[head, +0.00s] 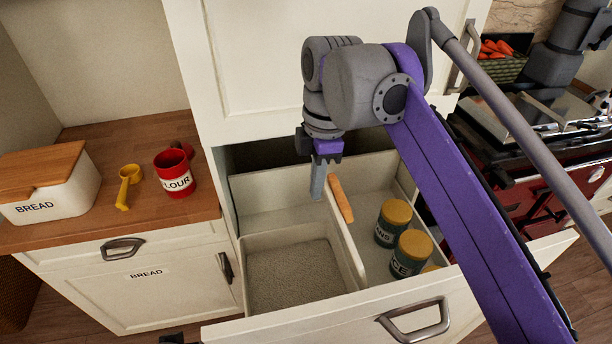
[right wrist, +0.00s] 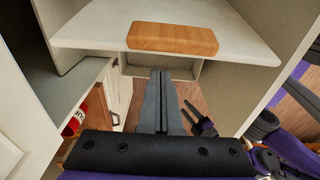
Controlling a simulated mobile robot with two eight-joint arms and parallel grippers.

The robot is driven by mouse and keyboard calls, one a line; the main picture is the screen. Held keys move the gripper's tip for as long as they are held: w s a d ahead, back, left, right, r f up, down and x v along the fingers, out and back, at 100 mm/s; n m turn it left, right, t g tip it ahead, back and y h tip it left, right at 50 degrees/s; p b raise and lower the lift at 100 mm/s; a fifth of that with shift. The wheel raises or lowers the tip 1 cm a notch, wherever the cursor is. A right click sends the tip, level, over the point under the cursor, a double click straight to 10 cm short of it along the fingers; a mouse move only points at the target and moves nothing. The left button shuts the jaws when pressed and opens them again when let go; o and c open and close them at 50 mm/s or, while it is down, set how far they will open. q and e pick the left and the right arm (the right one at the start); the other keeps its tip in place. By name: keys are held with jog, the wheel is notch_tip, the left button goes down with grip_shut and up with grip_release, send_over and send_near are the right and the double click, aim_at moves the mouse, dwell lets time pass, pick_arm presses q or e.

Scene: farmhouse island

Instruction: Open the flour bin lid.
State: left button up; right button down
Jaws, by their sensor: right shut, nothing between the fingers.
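The flour bin (head: 290,245) is the left compartment of the pulled-out drawer. Its front part is uncovered and shows a grainy grey surface inside. A pale panel (head: 265,207) lies behind that opening. A wooden handle (head: 340,198) stands beside my fingers; in the right wrist view the handle (right wrist: 172,38) sits on a pale flat panel beyond the fingertips. Whether this panel is the lid, and its exact tilt, I cannot tell. My right gripper (head: 318,190) points down, shut and empty, just left of the handle; contact is unclear.
Two green jars (head: 393,222) with yellow lids stand in the drawer's right compartment. The drawer front (head: 360,310) has a metal handle. A bread box (head: 45,185), yellow scoop (head: 128,185) and red flour mug (head: 175,175) stand on the left counter. A cabinet rises behind.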

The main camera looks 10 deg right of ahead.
pick_arm(q)
jog(key=shift+w+r, duration=0.1)
jog(key=shift+r, duration=0.05)
pick_arm(e)
jog(key=shift+d+r, duration=0.25)
jog(key=shift+d, duration=0.6)
pick_arm(q)
jog(key=r+p, duration=0.1)
jog(key=w+r+p, duration=0.1)
jog(key=r, duration=0.1)
pick_arm(e)
jog(key=d+y, duration=0.2)
jog(key=d, duration=0.8)
jog(key=shift+w+d+r+y, duration=0.25)
jog(key=shift+w+r+y, duration=0.05)
jog(key=shift+r+y, duration=0.1)
jog(key=shift+s, duration=0.1)
